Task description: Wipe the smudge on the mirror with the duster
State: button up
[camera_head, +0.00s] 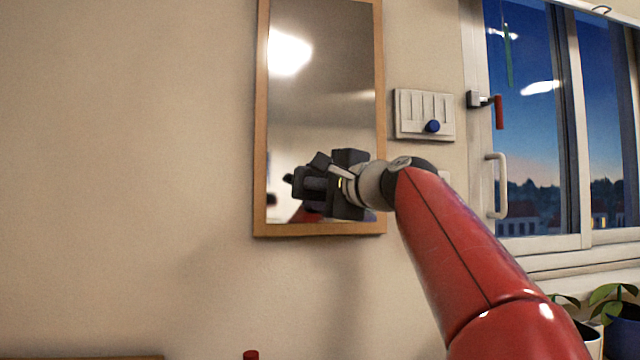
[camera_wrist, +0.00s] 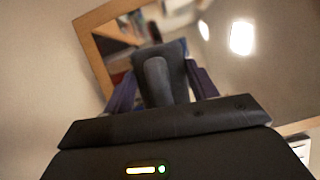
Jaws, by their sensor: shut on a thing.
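The mirror (camera_head: 322,85) hangs on the wall in a wooden frame, upright in the head view. In the wrist view its frame (camera_wrist: 91,52) shows tilted beyond the fingers. My gripper (camera_head: 316,184) is in front of the lower part of the mirror and covers some of the glass. In the wrist view, my gripper (camera_wrist: 163,84) is shut on the duster (camera_wrist: 157,79), a dark grey thing with a rounded handle between the fingers. The duster's far end points toward the mirror; I cannot tell whether it touches the glass. I cannot make out the smudge among the reflections.
A pale wall panel (camera_head: 409,113) with a blue knob (camera_head: 432,126) is right of the mirror. Farther right is a window with a red-gripped handle (camera_head: 498,112) and a white pull handle (camera_head: 496,186). Potted plants (camera_head: 612,305) stand lower right. The wall left of the mirror is bare.

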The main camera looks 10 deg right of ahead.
jog(key=shift+w, duration=0.2)
jog(key=shift+d, duration=0.15)
jog(key=shift+s+d, duration=0.1)
jog(key=shift+d, duration=1.8)
jog(key=shift+w+a+p, duration=0.2)
jog(key=shift+a+p, duration=0.1)
jog(key=shift+a, duration=1.75)
jog(key=shift+f, duration=0.1)
